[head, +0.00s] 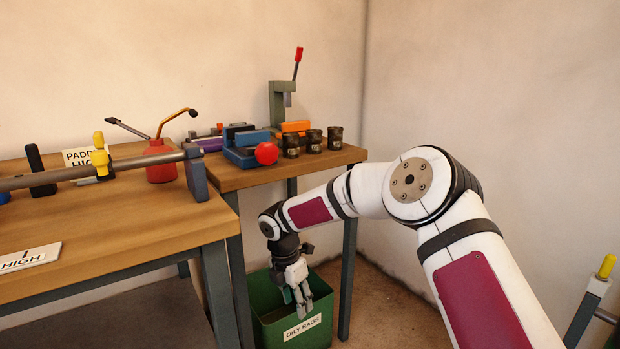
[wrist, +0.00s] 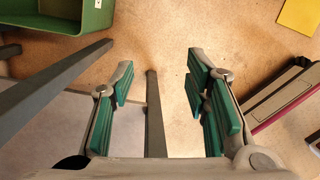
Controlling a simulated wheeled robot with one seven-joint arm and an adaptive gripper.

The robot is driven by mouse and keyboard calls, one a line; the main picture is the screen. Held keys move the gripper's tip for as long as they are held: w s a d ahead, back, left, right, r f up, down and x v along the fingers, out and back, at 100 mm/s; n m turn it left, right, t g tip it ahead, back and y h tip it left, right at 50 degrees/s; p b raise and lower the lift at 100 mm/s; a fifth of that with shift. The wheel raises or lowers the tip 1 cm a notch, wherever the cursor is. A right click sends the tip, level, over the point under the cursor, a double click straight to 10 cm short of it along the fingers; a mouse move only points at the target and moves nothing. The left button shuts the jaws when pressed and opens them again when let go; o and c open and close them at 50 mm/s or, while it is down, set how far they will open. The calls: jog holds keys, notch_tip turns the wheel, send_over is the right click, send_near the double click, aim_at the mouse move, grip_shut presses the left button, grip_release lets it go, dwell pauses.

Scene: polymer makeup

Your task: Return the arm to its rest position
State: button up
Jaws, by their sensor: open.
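My white arm with maroon panels (head: 487,300) reaches from the lower right and bends down beside the workbenches. My gripper (head: 298,308) hangs with its fingers pointing down and overlaps the green "OILY RAGS" bin (head: 318,335) in the head view. In the wrist view my gripper (wrist: 160,78) is open, with green pads wide apart and nothing between them but floor and a dark bar beyond. The green bin (wrist: 92,15) lies at the upper left there, off to the side of the fingers.
The left workbench (head: 130,225) and back bench (head: 225,180) stand close to the arm, their legs near the gripper. Three dark cups (head: 313,141) and a red ball knob (head: 267,153) sit on the back bench. A yellow-topped post (head: 606,266) stands at right. Floor (head: 390,300) is open beside the bin.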

jog(key=s+d+r+m+h, duration=0.1)
jog(key=s+d+r+m, duration=0.3)
jog(key=r, duration=0.4)
jog(key=s+d+r+m+h, duration=0.1)
jog(key=s+d+r+m, duration=0.25)
jog(key=d+r, duration=0.3)
jog(key=s+d+r+m, duration=0.4)
jog(key=s+d+r, duration=0.15)
jog(key=s, duration=0.35)
jog(key=s+d+r+m, duration=0.4)
jog(key=s+r+m, duration=0.15)
jog(key=s, duration=0.25)
jog(key=s+d+f+m+y, duration=0.15)
jog(key=s+m, duration=0.45)
jog(key=s, duration=0.6)
jog(key=s+d+m+y, duration=0.15)
jog(key=s+m, duration=0.35)
jog(key=s, duration=0.6)
notch_tip(320, 180, up, 38)
jog(key=t+p, duration=0.3)
jog(key=p, duration=3.2)
jog(key=shift+w+f+t+y+p, duration=0.2)
jog(key=shift+w+t+y+p, duration=0.05)
jog(key=shift+t+y+p, duration=0.1)
